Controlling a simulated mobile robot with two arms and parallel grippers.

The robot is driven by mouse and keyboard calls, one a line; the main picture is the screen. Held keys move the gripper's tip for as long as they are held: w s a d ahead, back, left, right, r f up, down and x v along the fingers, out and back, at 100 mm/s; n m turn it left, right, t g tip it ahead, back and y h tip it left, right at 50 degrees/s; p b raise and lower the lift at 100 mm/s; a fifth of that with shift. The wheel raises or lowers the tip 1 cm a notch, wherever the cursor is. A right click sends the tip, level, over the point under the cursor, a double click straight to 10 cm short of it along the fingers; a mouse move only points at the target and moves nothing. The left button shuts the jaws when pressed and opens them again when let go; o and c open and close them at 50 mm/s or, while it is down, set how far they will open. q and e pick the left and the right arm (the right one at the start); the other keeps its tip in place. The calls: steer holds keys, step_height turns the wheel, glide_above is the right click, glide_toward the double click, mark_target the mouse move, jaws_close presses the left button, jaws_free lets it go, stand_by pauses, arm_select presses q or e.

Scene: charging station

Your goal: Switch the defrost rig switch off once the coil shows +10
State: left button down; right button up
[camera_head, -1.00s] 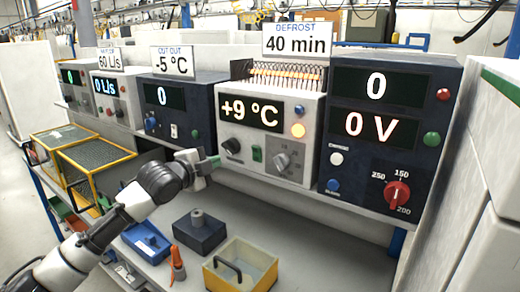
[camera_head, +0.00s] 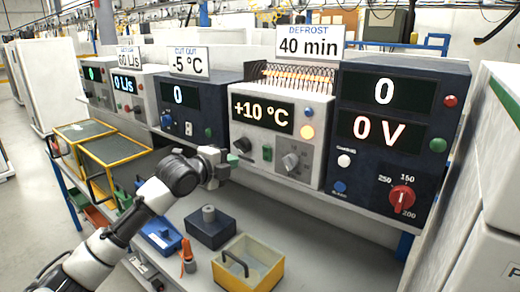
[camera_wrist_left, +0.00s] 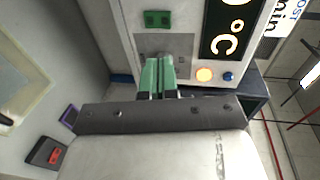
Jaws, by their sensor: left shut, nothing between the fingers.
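The defrost rig (camera_head: 318,150) is a pale box under the "DEFROST 40 min" sign, with glowing coils on top. Its display (camera_head: 262,113) reads +10 °C. My left gripper (camera_head: 229,163) is shut and empty, in front of the rig's lower face. In the left wrist view its green fingertips (camera_wrist_left: 159,70) overlap a grey plate beside the switch. My right gripper is not in view.
A dark unit (camera_head: 388,140) showing 0 V, with a red knob, stands right of the rig. Another dark unit (camera_head: 195,108) stands left. Below lie a yellow-edged bin (camera_head: 270,268), a dark block (camera_head: 209,230) and a blue box (camera_head: 160,238). Yellow-framed trays (camera_head: 115,160) stand left.

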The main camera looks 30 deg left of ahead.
mark_target(266, 149)
arm_select(q)
steer(key=p+x, duration=0.1)
steer(key=x, duration=0.3)
steer(key=p+x, duration=0.2)
steer(key=x, duration=0.2)
steer(key=r+p+x, duration=0.1)
steer(key=p+x, duration=0.1)
steer(key=x, duration=0.2)
steer(key=shift+w+d, duration=0.1)
steer(key=shift+w, duration=0.2)
steer(key=shift+w+b, duration=0.3)
steer(key=shift+b, duration=0.4)
steer(key=shift+r, duration=0.1)
steer(key=shift+s+d+p, duration=0.1)
steer(key=shift+p, duration=0.25)
